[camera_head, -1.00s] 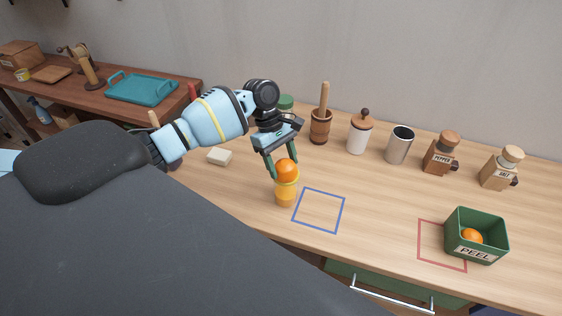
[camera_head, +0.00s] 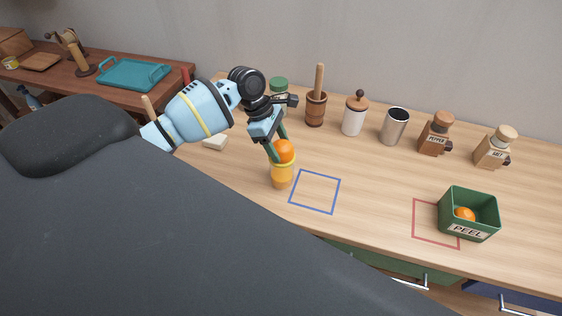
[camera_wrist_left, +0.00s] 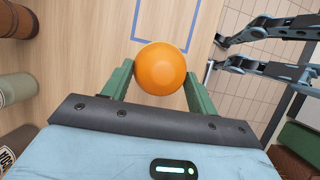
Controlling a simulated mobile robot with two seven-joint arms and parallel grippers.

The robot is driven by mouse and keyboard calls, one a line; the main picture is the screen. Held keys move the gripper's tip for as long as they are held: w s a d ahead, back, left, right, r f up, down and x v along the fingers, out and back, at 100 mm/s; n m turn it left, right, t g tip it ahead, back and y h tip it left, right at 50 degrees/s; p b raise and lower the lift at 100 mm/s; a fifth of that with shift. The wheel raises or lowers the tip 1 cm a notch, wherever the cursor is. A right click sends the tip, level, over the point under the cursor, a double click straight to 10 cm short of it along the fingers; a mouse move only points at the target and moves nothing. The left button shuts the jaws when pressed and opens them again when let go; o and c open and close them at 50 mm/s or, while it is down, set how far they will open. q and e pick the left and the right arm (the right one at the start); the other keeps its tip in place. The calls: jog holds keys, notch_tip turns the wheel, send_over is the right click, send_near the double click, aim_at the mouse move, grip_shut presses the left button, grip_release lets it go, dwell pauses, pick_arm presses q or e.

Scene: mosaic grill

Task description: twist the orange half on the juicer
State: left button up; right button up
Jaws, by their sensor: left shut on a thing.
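The orange half (camera_head: 284,151) sits dome up on top of the yellow juicer (camera_head: 281,175), which stands upright on the wooden counter. My left gripper (camera_head: 278,148) reaches down from above and is shut on the orange half. In the left wrist view the orange half (camera_wrist_left: 160,69) fills the space between the two green fingers of the left gripper (camera_wrist_left: 159,80), and it hides the juicer. My right gripper does not show clearly in the head view; grey-blue arm parts appear at the right of the left wrist view, but no fingertips can be made out.
A blue square outline (camera_head: 315,191) lies right of the juicer. A red outline (camera_head: 435,224) is partly under the green PEEL bin (camera_head: 468,214), which holds an orange piece (camera_head: 464,215). A mortar (camera_head: 316,108), white jar (camera_head: 354,116), metal cup (camera_head: 394,126) and two mills line the back.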

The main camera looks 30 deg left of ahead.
pick_arm(q)
jog(key=n+t, duration=0.1)
jog(key=n, duration=0.2)
jog(key=m+g, duration=0.1)
jog(key=m, duration=0.3)
jog(key=shift+g, duration=0.3)
jog(key=shift+f+m+g, duration=0.1)
jog(key=shift+m+g, duration=0.9)
jog(key=shift+m, duration=1.6)
jog(key=shift+s, duration=0.1)
jog(key=n+t, duration=0.1)
jog(key=n, duration=0.2)
jog(key=shift+n, duration=0.4)
jog(key=shift+n+t, duration=0.5)
